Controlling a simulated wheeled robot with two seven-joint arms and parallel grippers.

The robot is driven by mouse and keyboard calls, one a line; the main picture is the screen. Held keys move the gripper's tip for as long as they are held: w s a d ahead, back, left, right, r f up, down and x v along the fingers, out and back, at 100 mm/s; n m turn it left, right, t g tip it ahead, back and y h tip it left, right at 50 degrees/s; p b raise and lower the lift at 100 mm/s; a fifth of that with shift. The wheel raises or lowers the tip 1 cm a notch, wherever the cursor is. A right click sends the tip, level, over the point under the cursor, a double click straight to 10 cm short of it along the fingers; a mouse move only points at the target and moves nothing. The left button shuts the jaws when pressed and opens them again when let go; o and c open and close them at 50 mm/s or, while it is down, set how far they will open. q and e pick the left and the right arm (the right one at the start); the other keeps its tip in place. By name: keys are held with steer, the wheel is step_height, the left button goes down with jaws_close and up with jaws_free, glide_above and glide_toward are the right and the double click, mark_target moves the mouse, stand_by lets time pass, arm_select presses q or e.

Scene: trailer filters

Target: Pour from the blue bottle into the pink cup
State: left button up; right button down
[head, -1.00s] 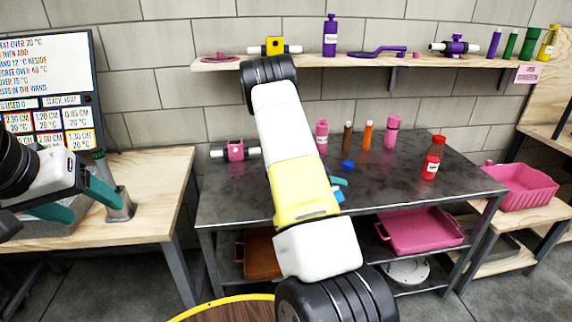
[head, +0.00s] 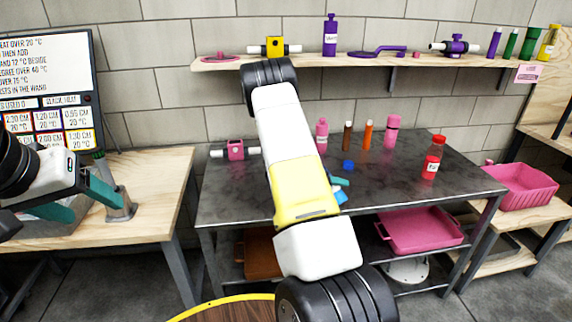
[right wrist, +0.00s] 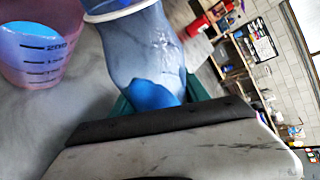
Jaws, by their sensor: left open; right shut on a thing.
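The blue bottle (right wrist: 145,55) is see-through with blue liquid in it. My right gripper (right wrist: 165,100) is shut on it, shown by the teal finger beside it in the right wrist view. In the head view my right arm hides most of the bottle; a bit of blue (head: 341,195) shows beside a teal fingertip (head: 340,182). The pink cup (right wrist: 62,50) has dark measuring marks and blue liquid inside. It stands beside the bottle's mouth end in the right wrist view and is hidden in the head view. My left gripper (head: 84,200) is open at the far left.
A small blue cap (head: 348,165) lies on the dark table (head: 400,180). Pink, brown and orange bottles stand behind it, and a red-labelled bottle (head: 432,160) stands at right. A pink clamp (head: 235,150) lies at left. A wall shelf (head: 300,62) runs above.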

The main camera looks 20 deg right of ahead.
steer(key=shift+s+d+r+n+g, duration=0.1)
steer(key=shift+s+r+n+g, duration=0.3)
steer(key=shift+r, duration=0.1)
stand_by(1.5)
steer(key=shift+s+d+r+n+g+h+p, duration=0.1)
steer(key=shift+r+n+g+h+p, duration=0.15)
steer(key=shift+r, duration=0.2)
steer(key=shift+s+r+n+g+h+p, duration=0.1)
steer(key=shift+r+n+h, duration=0.05)
steer(key=shift+r+n, duration=0.25)
stand_by(1.6)
steer(key=shift+w+r+n+g+h+p, duration=0.15)
steer(key=shift+r+n+g+h+p, duration=0.2)
steer(key=shift+r, duration=0.35)
steer(key=shift+w+r+n+g+h+p, duration=0.15)
steer(key=shift+r+n, duration=0.25)
steer(key=shift+r, duration=0.3)
stand_by(2.1)
